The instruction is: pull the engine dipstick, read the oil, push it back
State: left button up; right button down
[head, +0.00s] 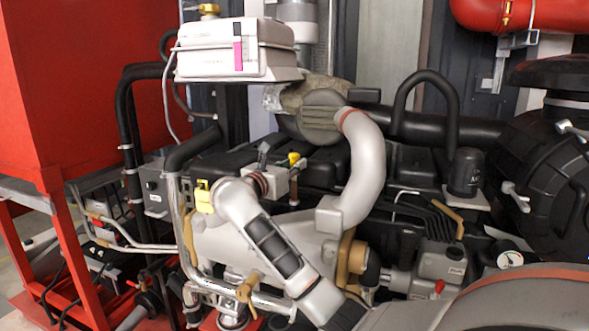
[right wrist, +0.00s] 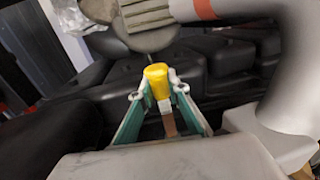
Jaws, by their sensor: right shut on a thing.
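The dipstick's yellow handle (head: 294,158) shows at the middle of the head view, just above the grey body of my right gripper (head: 290,175). In the right wrist view the yellow handle (right wrist: 156,76) sits between the fingertips of my right gripper (right wrist: 158,92), which is shut on it. A short tan strip (right wrist: 169,122) shows below the handle between the green-sided fingers. The dipstick's lower part is hidden, so I cannot tell how far it is in its tube. No oil mark can be read. My left gripper is not in view.
A pale elbow pipe (head: 366,165) with an orange ring stands close to the right of the gripper. A white control box (head: 225,50) is above it. Black engine covers (head: 330,170) lie behind. A red panel (head: 75,80) fills the left side.

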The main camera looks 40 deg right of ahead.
jog(key=c, duration=2)
grip_release()
jog(key=shift+r, duration=0.4)
jog(key=shift+o, duration=0.4)
jog(key=shift+f, duration=0.15)
jog(key=v, duration=1.2)
